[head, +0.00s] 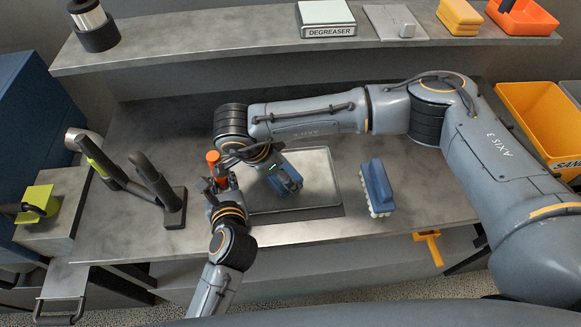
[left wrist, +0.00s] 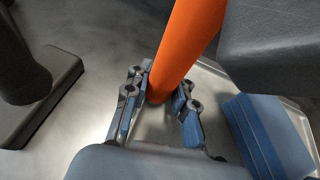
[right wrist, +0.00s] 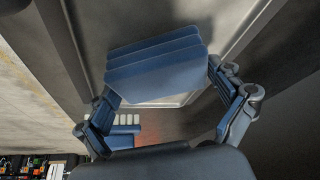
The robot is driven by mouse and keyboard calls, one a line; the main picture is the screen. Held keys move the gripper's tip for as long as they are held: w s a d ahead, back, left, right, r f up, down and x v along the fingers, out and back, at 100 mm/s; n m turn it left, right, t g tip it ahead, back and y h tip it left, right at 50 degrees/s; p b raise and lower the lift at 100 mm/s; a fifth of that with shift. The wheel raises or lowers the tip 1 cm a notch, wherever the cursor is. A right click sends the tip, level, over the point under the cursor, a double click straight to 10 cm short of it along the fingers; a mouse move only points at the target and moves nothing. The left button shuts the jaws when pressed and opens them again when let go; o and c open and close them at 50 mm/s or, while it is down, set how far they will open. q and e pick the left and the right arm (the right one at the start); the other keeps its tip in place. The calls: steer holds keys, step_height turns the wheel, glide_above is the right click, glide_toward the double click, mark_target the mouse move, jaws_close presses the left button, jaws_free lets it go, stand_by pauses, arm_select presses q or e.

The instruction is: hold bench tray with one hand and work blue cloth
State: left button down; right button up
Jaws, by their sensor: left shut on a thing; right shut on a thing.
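The bench tray (head: 322,172) lies flat on the grey bench, with an upright orange handle (head: 212,160) at its left side. My left gripper (head: 220,187) is shut around this handle; in the left wrist view the orange handle (left wrist: 187,45) stands between its fingers (left wrist: 160,103). The blue cloth (head: 291,184) is on the tray, partly hidden by my right gripper (head: 278,172). In the right wrist view the folded, layered cloth (right wrist: 155,68) sits between the fingers of the shut right gripper. The cloth also shows in the left wrist view (left wrist: 265,135), right of the handle.
A blue brush (head: 377,188) with white bristles stands right of the tray. A black stand (head: 160,190) is on the left. A shelf behind holds a degreaser container (head: 327,18) and yellow sponges (head: 458,16). A yellow bin (head: 540,125) is at right.

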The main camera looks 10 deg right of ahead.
steer(key=shift+r, duration=4)
steer(key=shift+w+d, duration=0.15)
steer(key=w+d+r+m, duration=0.1)
steer(key=w+d, duration=0.4)
steer(key=d, duration=0.5)
steer(key=w+d+r+m, duration=0.1)
steer(key=w+d, duration=0.3)
steer(key=d, duration=0.6)
steer(key=x, duration=0.4)
steer(key=a+x, duration=0.1)
steer(key=x, duration=0.1)
steer(key=shift+s+d+f, duration=0.1)
steer(key=shift+s+f, duration=0.15)
steer(key=shift+f, duration=2.05)
